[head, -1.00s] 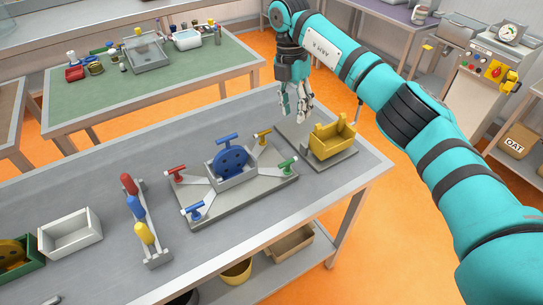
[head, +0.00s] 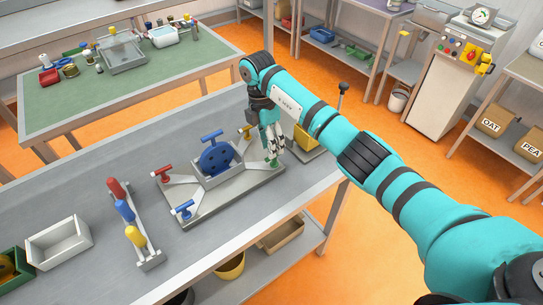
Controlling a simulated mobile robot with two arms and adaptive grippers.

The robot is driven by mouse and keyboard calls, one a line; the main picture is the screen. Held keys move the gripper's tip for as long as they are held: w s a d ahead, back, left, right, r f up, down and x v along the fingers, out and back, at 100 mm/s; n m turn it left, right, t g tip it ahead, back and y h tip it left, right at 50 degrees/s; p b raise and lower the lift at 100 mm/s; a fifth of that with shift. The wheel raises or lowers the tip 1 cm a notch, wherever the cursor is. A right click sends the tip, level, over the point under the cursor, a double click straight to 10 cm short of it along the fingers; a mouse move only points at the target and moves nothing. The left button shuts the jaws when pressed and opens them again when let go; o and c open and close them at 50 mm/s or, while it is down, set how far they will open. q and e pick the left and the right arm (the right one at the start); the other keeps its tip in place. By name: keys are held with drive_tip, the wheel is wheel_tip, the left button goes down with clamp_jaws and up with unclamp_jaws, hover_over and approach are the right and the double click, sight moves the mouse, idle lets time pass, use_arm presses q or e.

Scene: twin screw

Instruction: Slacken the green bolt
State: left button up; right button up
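The green bolt (head: 273,163) stands at the right corner of the grey fixture plate (head: 226,200). Only part of its green handle shows below my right gripper (head: 274,154). The gripper points down, with its fingertips at the green handle. I cannot tell whether the fingers are apart or closed on it. A blue wheel (head: 216,158) with a blue T-handle sits in the middle of the plate. My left gripper is not in view.
A rack with red, blue and yellow handles (head: 136,236) is left of the plate. A white box (head: 58,243) lies farther left. The front of the table is clear.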

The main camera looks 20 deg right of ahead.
sight(274, 160)
drive_tip(key=shift+s+d+f+p, duration=0.1)
drive_tip(key=shift+s+f+p, duration=0.15)
drive_tip(key=shift+f, duration=0.9)
drive_tip(key=shift+s+d+f+p, duration=0.1)
drive_tip(key=shift+s+f+p, duration=0.1)
drive_tip(key=shift+f, duration=0.95)
drive_tip(key=shift+w+a+f, duration=0.1)
clamp_jaws()
